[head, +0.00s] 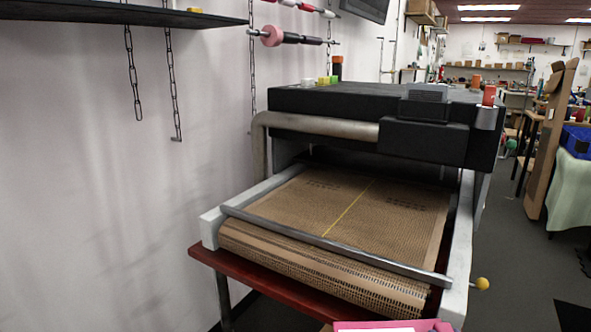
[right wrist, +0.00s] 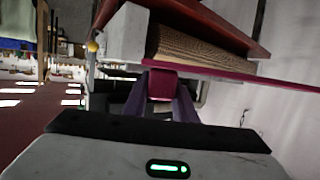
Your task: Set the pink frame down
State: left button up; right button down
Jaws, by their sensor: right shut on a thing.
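The pink frame (head: 375,325) shows only as a strip at the bottom edge of the head view, in front of the conveyor machine's near end; the rest is cut off. In the right wrist view its thin edge (right wrist: 245,78) runs across below the machine's belt end. My right gripper (right wrist: 162,88) is shut on the pink frame, with a dark pink block between its fingers. The frame looks held up in front of the machine, but I cannot tell its exact gap to it. My left gripper is in neither view.
The conveyor dryer has a brown mesh belt (head: 340,215), a grey bar (head: 330,243) across its near end and a dark red ledge (head: 270,288) beneath. A yellow knob (head: 482,283) sticks out at right. Chains (head: 172,85) hang on the left wall. Floor at right is open.

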jog(key=n+y, duration=0.1)
jog(key=s+a+f+n+y, duration=0.1)
jog(key=y, duration=0.1)
jog(key=s+a+f+n+y, duration=0.1)
jog(key=n, duration=0.1)
jog(key=shift+s+a+f+g+y, duration=0.2)
jog(key=shift+a+f+g+y, duration=0.05)
jog(key=shift+g+y, duration=0.15)
jog(key=s+n+y, duration=0.1)
jog(key=a+n+g+y, duration=0.1)
jog(key=s+a+n+y, duration=0.1)
jog(key=shift+s+a+r+g+y, duration=0.15)
jog(key=shift+s+r+g+y, duration=0.15)
jog(key=shift+s, duration=0.05)
jog(key=s+a+r+n+g+y, duration=0.1)
jog(key=s+r+n+g+y, duration=0.2)
jog(key=r, duration=0.5)
jog(key=shift+s+a+n+g+y, duration=0.3)
jog(key=shift+s+a+n, duration=0.15)
jog(key=shift+s, duration=0.4)
